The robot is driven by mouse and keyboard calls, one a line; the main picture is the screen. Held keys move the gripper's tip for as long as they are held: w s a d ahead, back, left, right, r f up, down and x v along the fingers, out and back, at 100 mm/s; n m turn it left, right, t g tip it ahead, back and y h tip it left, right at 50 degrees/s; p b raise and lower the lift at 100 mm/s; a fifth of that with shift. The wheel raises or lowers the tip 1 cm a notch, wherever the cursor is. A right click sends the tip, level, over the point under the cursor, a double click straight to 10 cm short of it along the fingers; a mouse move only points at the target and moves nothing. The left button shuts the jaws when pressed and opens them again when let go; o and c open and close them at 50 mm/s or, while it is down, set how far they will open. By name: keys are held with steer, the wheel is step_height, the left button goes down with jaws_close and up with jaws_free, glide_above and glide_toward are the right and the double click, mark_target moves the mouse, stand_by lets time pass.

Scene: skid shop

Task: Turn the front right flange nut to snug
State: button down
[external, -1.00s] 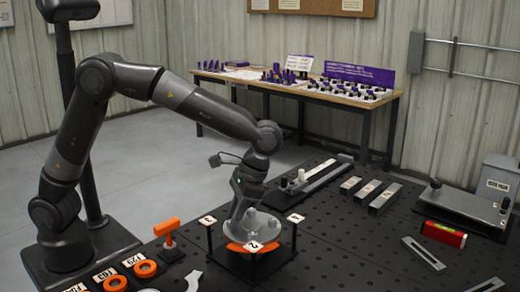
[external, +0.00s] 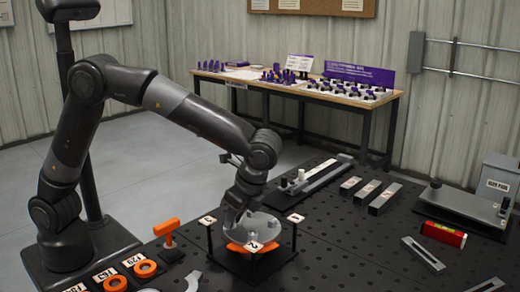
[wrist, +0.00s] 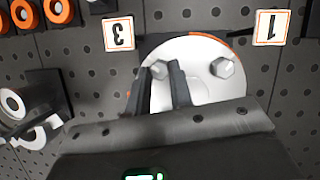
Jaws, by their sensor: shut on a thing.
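The pale round flange (external: 268,224) sits on a black stand with an orange edge beneath it. In the wrist view the flange (wrist: 200,92) shows two grey hex nuts. My gripper (wrist: 162,72) is shut on the left nut (wrist: 158,68), close to the tag marked 3; the fingers partly hide it. The other nut (wrist: 222,67) is free, to the right and nearer the tag marked 1. In the external view my gripper (external: 236,217) reaches down to the flange's left side, and its fingertips are hard to make out. The nearer part of the flange is hidden in the wrist view.
Tags marked 3 (wrist: 118,34) and 1 (wrist: 268,27) stand on posts by the flange; tag 2 (external: 254,247) is in front. Metal bars and a red level (external: 443,234) lie right on the perforated table.

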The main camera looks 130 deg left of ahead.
steer(key=shift+r+m, duration=0.15)
steer(key=shift+m, duration=0.55)
steer(key=c, duration=1.3)
jaws_free()
steer(key=v, duration=1)
steer(key=shift+w+d+r, duration=0.15)
steer(key=shift+d+r, duration=0.1)
steer(key=shift+r, duration=0.05)
